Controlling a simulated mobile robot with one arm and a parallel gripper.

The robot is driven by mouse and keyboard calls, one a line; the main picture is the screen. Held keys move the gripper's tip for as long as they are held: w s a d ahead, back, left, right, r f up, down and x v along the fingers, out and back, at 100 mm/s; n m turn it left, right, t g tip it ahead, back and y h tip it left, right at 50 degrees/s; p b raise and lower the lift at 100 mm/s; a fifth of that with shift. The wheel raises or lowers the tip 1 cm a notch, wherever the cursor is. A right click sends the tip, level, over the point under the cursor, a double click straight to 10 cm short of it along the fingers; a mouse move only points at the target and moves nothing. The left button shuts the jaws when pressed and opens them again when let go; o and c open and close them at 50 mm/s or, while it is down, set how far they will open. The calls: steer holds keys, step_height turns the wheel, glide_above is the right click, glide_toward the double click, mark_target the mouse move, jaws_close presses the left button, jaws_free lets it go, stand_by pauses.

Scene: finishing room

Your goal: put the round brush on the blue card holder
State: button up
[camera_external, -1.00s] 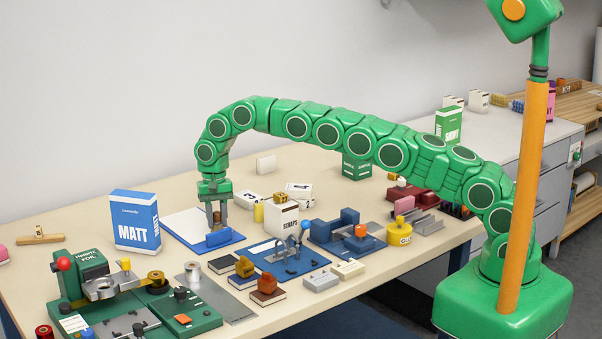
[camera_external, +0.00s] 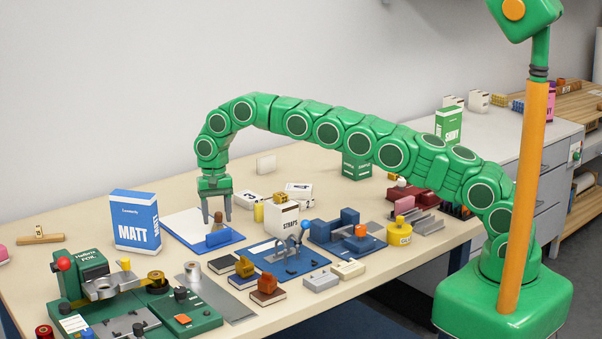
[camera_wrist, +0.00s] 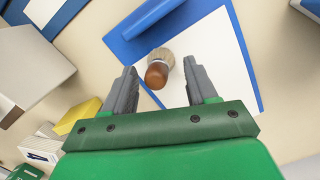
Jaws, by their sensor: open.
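The round brush (camera_external: 218,217) stands upright on the blue card holder (camera_external: 231,241), its brown handle end up. In the wrist view the brush (camera_wrist: 157,72) shows its pale bristle end down, on the holder near its blue bar (camera_wrist: 148,17). A white sheet (camera_wrist: 205,55) lies on the holder (camera_wrist: 237,40). My gripper (camera_external: 217,217) is open, with one finger on each side of the brush and a gap to each. In the wrist view the brush appears between and just beyond the fingertips (camera_wrist: 166,88).
A blue MATT box (camera_external: 136,221) stands left of the holder and a white STRAPS box (camera_external: 276,222) right of it. A blue plate with a metal lever (camera_external: 262,255) lies in front.

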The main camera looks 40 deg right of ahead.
mark_target(217, 213)
steer(key=shift+w+d+r, duration=0.1)
steer(key=shift+w+r, duration=0.1)
steer(key=shift+r, duration=1.3)
steer(key=shift+w+r, duration=0.2)
steer(key=shift+r, duration=1.4)
steer(key=shift+d+r, duration=0.1)
steer(key=shift+d, duration=0.05)
steer(key=s+d+r+n, duration=0.1)
steer(key=s+d+r, duration=0.3)
steer(key=d+r, duration=0.85)
steer(key=s+d+r, duration=0.3)
steer(key=s+d, duration=0.3)
steer(key=d, duration=0.1)
steer(key=s+d+r, duration=0.2)
steer(key=s+d, duration=0.4)
steer(key=d, duration=0.1)
steer(key=s+d+n, duration=0.1)
steer(key=s+d, duration=0.4)
steer(key=s, duration=0.3)
steer(key=s+d+n, duration=0.1)
steer(key=s+d, duration=0.4)
steer(key=s, duration=0.4)
steer(key=s+d+f, duration=0.2)
steer(key=s+d, duration=0.1)
steer(key=s, duration=0.7)
steer(key=s+d+f+n, duration=0.1)
steer(key=s+d+f, duration=0.2)
steer(key=s, duration=0.8)
steer(key=shift+f+n+g+h, duration=0.2)
steer(key=shift+n+g+h, duration=0.1)
